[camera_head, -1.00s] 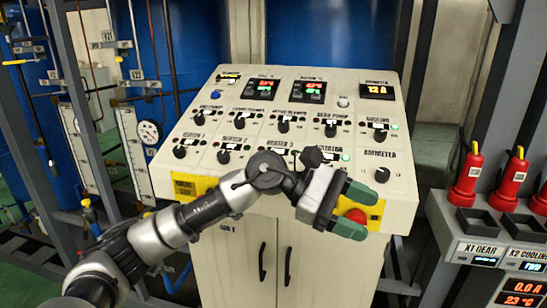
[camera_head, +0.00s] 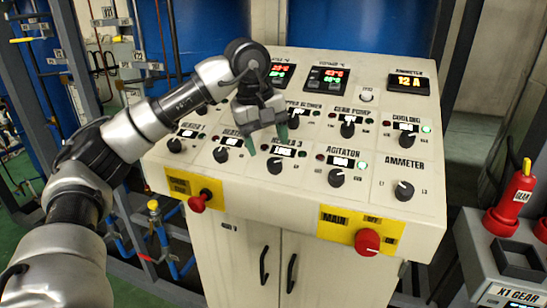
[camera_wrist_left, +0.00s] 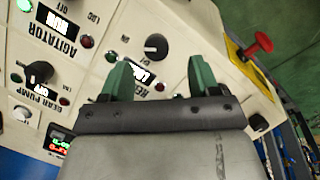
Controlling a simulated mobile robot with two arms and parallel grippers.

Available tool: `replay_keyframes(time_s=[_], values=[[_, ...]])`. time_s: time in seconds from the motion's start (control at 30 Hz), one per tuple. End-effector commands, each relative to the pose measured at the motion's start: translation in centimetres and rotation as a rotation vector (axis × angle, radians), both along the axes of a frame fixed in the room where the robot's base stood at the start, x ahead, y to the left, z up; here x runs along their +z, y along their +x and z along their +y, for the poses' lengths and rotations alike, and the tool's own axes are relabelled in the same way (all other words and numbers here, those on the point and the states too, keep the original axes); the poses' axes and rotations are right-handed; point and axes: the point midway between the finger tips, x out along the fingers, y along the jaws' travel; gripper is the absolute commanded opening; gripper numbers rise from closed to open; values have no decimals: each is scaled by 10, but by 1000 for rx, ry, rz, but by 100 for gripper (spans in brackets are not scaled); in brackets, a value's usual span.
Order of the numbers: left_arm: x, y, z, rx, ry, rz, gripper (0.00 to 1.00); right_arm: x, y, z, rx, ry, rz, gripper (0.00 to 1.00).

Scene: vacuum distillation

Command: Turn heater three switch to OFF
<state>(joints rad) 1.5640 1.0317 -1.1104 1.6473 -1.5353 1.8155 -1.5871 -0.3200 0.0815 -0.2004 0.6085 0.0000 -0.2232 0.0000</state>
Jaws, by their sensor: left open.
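The heater three switch (camera_head: 277,166) is a black round knob with a white mark, below its label and small display on the sloped control panel (camera_head: 212,193). My left gripper (camera_head: 266,143) is open, pointing down just above and behind this knob, over the heater 3 label. In the left wrist view the knob (camera_wrist_left: 156,46) shows beyond and between the two green fingers of the gripper (camera_wrist_left: 160,64), with nothing held. The heater 3 display lies between the fingers, partly hidden. The exact mark direction is hard to read. My right gripper is not in view.
The agitator knob (camera_head: 336,177) is close on the right and the heater 2 knob (camera_head: 221,155) on the left. A red knob (camera_head: 200,200) and a red main button (camera_head: 367,242) stick out of the front face.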

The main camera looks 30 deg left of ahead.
Motion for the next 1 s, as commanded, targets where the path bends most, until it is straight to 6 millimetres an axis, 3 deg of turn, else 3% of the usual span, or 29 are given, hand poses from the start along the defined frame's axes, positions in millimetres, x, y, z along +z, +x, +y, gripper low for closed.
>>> replay_keyframes(time_s=[0.13,0.4,0.7,1.0], values=[[-26,4,-3,0,0,5,61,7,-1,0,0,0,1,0],[-52,9,-7,0,-2,1,61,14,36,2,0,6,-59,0],[-55,9,-8,0,-2,0,61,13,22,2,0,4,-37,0],[-55,9,-8,0,-2,0,15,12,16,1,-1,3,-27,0]])
